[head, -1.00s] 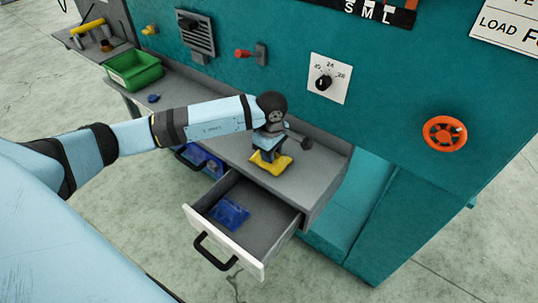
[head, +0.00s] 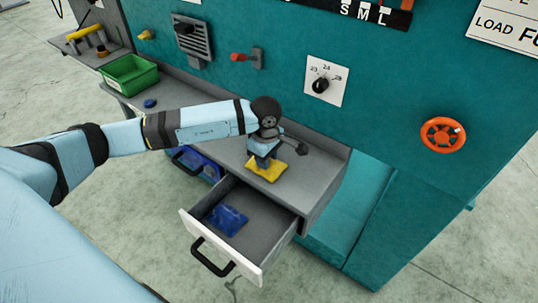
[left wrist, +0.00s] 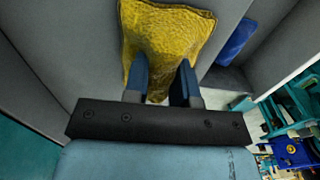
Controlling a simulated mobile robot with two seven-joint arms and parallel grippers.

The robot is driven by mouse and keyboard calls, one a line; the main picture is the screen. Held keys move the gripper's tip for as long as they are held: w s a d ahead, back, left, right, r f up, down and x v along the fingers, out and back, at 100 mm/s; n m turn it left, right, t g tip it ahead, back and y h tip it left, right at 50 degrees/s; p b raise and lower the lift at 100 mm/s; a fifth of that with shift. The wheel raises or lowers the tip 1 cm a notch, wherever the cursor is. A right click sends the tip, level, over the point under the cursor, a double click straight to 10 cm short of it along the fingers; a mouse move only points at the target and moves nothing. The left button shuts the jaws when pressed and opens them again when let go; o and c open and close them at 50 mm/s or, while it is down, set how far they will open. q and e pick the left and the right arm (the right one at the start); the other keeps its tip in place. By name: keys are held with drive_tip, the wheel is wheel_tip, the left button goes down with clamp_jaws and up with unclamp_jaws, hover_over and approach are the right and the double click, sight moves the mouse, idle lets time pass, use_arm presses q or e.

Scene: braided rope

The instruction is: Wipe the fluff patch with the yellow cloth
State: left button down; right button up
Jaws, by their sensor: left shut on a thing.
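The yellow cloth (head: 268,171) lies on the grey worktop, under my left gripper (head: 261,161). In the left wrist view the cloth (left wrist: 165,35) spreads out beyond the fingers of the left gripper (left wrist: 160,88), which are shut on its near part. The fluff patch cannot be made out in either view; the cloth or the gripper may hide it. My right gripper does not show.
An open drawer (head: 262,247) below the worktop (head: 310,176) holds a blue packet (head: 227,218). A green bin (head: 128,76) and a small blue object (head: 150,103) stand to the left. The teal machine wall, with an orange handwheel (head: 443,135), rises behind.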

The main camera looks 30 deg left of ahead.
use_arm(q)
drive_tip(key=shift+a+f+b, duration=0.15)
drive_tip(key=shift+a+b, duration=0.15)
drive_tip(key=shift+a, duration=0.95)
drive_tip(key=shift+w+b, duration=0.95)
drive_tip(key=shift+w, duration=1)
drive_tip(key=shift+s, duration=0.45)
drive_tip(key=shift+s+r+p, duration=0.2)
drive_tip(key=shift+s+p, duration=0.25)
drive_tip(key=shift+s, duration=0.9)
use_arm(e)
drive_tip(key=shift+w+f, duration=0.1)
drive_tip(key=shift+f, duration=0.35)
use_arm(q)
drive_tip(key=shift+r, duration=0.1)
wheel_tip(320, 180, up, 7)
drive_tip(key=p, duration=0.3)
drive_tip(key=shift+p, duration=0.35)
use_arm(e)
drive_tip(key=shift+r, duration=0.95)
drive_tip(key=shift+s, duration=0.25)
